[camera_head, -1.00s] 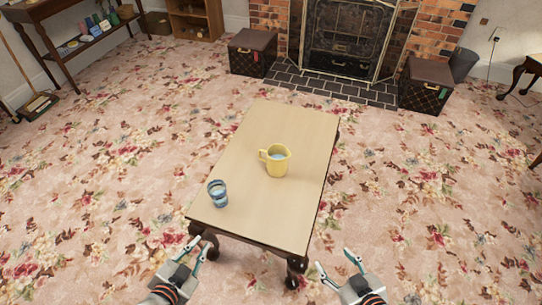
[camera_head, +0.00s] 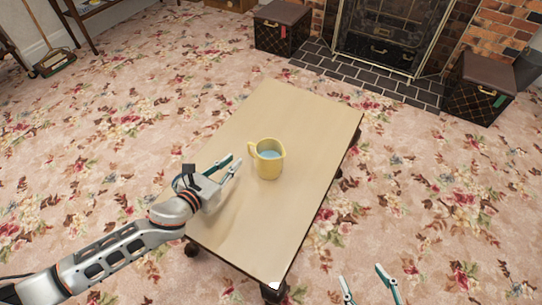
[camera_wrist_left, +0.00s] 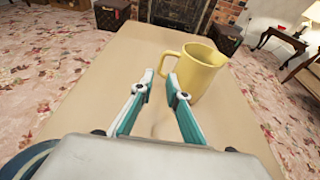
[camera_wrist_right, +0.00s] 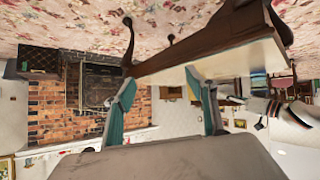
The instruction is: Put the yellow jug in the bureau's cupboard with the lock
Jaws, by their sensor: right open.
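The yellow jug (camera_head: 268,165) stands upright on the wooden table (camera_head: 290,110), with bluish contents visible inside. Its handle (camera_wrist_left: 170,65) faces left, towards my left gripper. My left gripper (camera_head: 236,164) is open and empty, just left of the jug. In the left wrist view its fingertips (camera_wrist_left: 159,78) are in front of the handle; I cannot tell whether they touch it. My right gripper (camera_head: 364,272) is open and empty, off the table's near right corner; its fingers also show in the right wrist view (camera_wrist_right: 160,80). I cannot identify the bureau or its locked cupboard.
A blue-grey curved edge (camera_wrist_left: 22,160), perhaps the glass, shows low in the left wrist view. Dark boxes stand left (camera_head: 282,28) and right (camera_head: 479,88) of the fireplace (camera_head: 385,40). Carpet around the table is mostly clear.

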